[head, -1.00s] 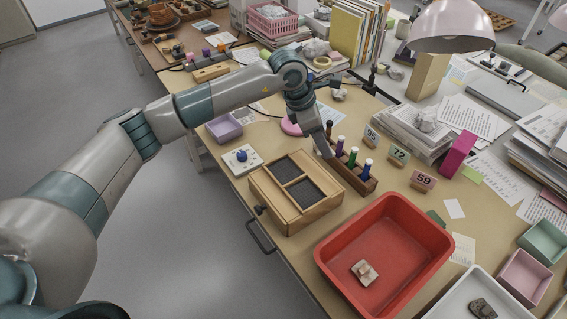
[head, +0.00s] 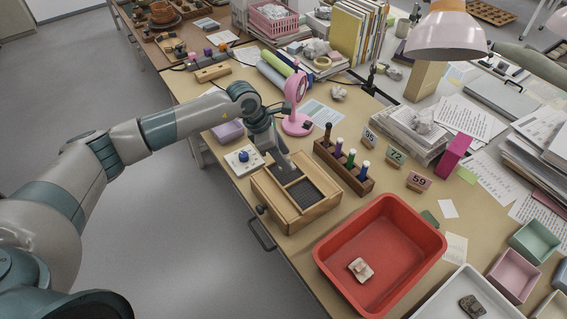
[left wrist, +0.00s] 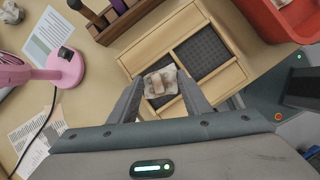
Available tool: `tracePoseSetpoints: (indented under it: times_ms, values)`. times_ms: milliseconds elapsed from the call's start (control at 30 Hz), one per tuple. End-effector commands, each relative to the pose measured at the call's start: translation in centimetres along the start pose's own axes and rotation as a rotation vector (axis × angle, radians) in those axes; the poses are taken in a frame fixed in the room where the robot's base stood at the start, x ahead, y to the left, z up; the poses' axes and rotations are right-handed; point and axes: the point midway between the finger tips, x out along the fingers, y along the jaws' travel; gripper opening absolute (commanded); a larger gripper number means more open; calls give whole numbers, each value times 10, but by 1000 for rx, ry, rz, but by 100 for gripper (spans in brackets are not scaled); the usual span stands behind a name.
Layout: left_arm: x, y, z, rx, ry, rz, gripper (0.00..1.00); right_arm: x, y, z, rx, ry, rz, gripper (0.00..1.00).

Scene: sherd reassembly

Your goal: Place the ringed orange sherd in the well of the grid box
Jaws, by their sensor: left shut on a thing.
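The grid box (head: 268,200) is a wooden box with two dark grid-lined wells side by side; it also shows in the left wrist view (left wrist: 151,47). My left gripper (head: 286,166) is over its far well, pointing down. In the left wrist view its fingers (left wrist: 160,92) are shut on a small pale sherd (left wrist: 158,84) with an orange-pink patch. I cannot make out a ring on it. The sherd appears over or in that well; its height is unclear. The nearer well (left wrist: 205,52) is empty. My right gripper is not in view.
A red tray (head: 335,283) in front of the box holds another pale, pinkish piece (head: 361,269). A rack of tubes (head: 345,168) stands right behind the box. A pink magnifier (head: 298,122) stands beyond, and a white block with a blue knob (head: 243,160) lies left.

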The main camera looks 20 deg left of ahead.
Motion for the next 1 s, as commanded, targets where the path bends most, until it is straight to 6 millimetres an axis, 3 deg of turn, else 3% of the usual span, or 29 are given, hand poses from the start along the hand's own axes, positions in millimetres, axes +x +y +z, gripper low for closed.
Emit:
tracePoseSetpoints:
  times_ms: [167,400,867,900,1000]
  values:
    - [6,0,-3,-2,2,-2,22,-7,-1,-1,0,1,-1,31]
    - [31,-2,-14,-2,2,-3,22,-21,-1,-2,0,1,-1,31]
    - [40,-2,-17,0,0,0,22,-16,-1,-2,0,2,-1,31]
    - [38,-2,-17,0,0,0,53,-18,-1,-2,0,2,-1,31]
    - [38,-2,-17,-1,0,0,53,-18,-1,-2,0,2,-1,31]
